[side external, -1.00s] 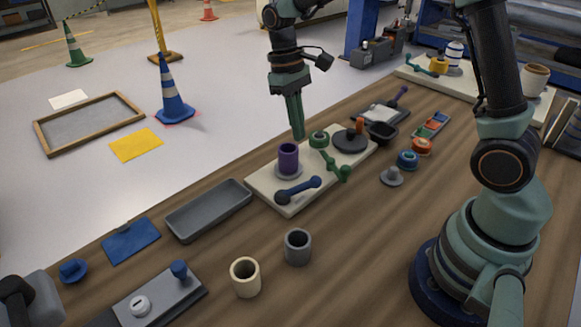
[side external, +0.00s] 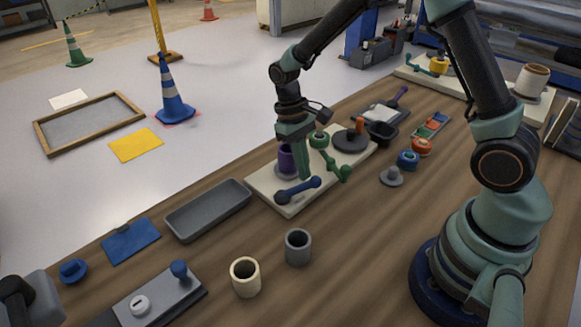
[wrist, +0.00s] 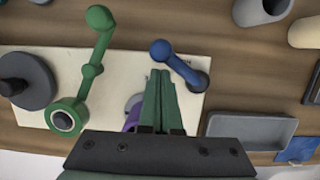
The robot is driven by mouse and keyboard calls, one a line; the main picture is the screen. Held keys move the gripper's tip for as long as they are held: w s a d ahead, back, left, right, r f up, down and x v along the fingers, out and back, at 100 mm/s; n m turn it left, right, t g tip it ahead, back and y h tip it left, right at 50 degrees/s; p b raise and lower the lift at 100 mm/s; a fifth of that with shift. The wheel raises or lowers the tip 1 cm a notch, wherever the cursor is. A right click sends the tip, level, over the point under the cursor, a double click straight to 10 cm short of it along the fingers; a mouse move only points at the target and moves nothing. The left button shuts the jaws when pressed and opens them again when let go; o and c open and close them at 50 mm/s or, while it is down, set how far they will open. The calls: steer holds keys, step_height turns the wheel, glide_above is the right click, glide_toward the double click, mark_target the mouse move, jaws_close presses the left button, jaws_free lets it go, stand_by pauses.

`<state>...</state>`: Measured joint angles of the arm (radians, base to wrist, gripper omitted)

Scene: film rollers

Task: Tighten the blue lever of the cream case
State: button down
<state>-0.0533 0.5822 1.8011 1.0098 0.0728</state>
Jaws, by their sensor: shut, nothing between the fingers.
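The cream case (side external: 262,185) is a flat cream slab on the wooden bench. The blue lever (side external: 299,190) lies across its near end, with a dark hub at the left and a ball end at the right. In the wrist view the blue lever (wrist: 181,65) slants from its ball at upper left to its hub at lower right. My gripper (side external: 304,178) is shut and empty, low over the case. In the wrist view its fingertips (wrist: 160,73) appear just beside the lever's ball end; I cannot tell whether they touch.
A purple cylinder (side external: 286,160) is close behind my fingers, partly hidden. A grey tray (side external: 208,210) is to the left; grey (side external: 298,247) and cream (side external: 245,278) cups stand in front.

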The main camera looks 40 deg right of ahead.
stand_by(0.3)
steer(key=m, duration=0.1)
steer(key=s+m, duration=0.1)
steer(key=shift+s+a+m, duration=0.2)
steer(key=shift+s+m, duration=0.05)
steer(key=shift+m, duration=0.05)
steer(key=shift+s+a, duration=0.2)
steer(key=shift+s, duration=0.25)
